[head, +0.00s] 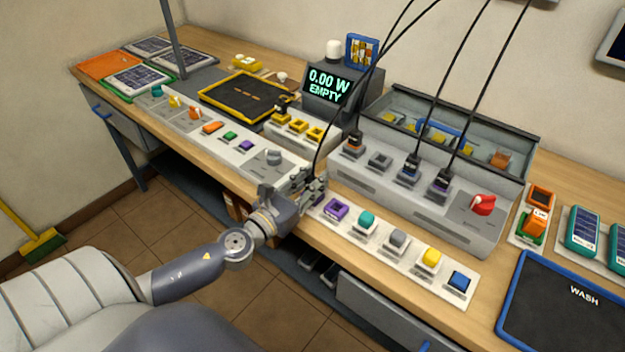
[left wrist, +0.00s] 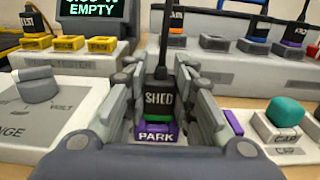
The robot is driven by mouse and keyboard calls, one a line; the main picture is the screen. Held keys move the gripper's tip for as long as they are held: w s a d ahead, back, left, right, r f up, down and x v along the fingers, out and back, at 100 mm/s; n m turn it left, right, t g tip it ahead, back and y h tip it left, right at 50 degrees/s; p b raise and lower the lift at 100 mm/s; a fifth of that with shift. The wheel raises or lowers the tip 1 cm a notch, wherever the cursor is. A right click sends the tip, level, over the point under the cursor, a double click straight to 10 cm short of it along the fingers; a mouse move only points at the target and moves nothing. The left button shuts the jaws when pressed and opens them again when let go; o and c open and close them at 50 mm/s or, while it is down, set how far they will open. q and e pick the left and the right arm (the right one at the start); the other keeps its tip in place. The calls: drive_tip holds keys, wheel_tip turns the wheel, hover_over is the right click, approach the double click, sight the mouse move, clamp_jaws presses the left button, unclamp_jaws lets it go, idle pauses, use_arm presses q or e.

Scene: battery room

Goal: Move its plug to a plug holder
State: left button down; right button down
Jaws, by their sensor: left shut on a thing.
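In the left wrist view a black plug (left wrist: 160,98) marked SHED, with a green band at its lower end, stands upright between my left fingers. Its black cable rises from its top. My left gripper (left wrist: 160,75) is shut on the plug; in the head view the gripper (head: 314,186) is at the bench's front edge, hiding most of the plug. A purple plug holder (left wrist: 157,133) marked PARK is directly below the plug. The plug's lower end meets or overlaps the holder; I cannot tell if it is fully seated. My right gripper is out of view.
Yellow holders (head: 297,126) stand on a grey block behind, one with a plug. A grey socket box (head: 400,190) at right holds several cabled plugs and a red knob (head: 483,204). A strip of coloured caps (head: 398,239) lies right of the gripper, a meter panel (head: 258,168) left.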

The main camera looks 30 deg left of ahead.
use_arm(q)
drive_tip(key=shift+f, duration=0.15)
drive_tip(key=c, duration=1.6)
unclamp_jaws()
drive_tip(key=shift+c, duration=0.2)
drive_tip(key=shift+s+f, duration=0.1)
drive_tip(key=shift+s, duration=0.1)
drive_tip(key=shift+s+a+f+b, duration=0.15)
drive_tip(key=shift+s+b, duration=0.6)
drive_tip(key=shift+s, duration=0.75)
drive_tip(key=shift+s+a+r+b, duration=0.1)
drive_tip(key=shift+s+b, duration=0.6)
drive_tip(key=shift+s, duration=0.8)
drive_tip(key=s+b, duration=0.1)
drive_tip(key=s, duration=0.1)
drive_tip(key=s+b, duration=0.1)
drive_tip(key=s, duration=0.1)
drive_tip(key=shift+s+a+b, duration=0.2)
drive_tip(key=shift+s+b, duration=0.1)
drive_tip(key=shift+b, duration=0.05)
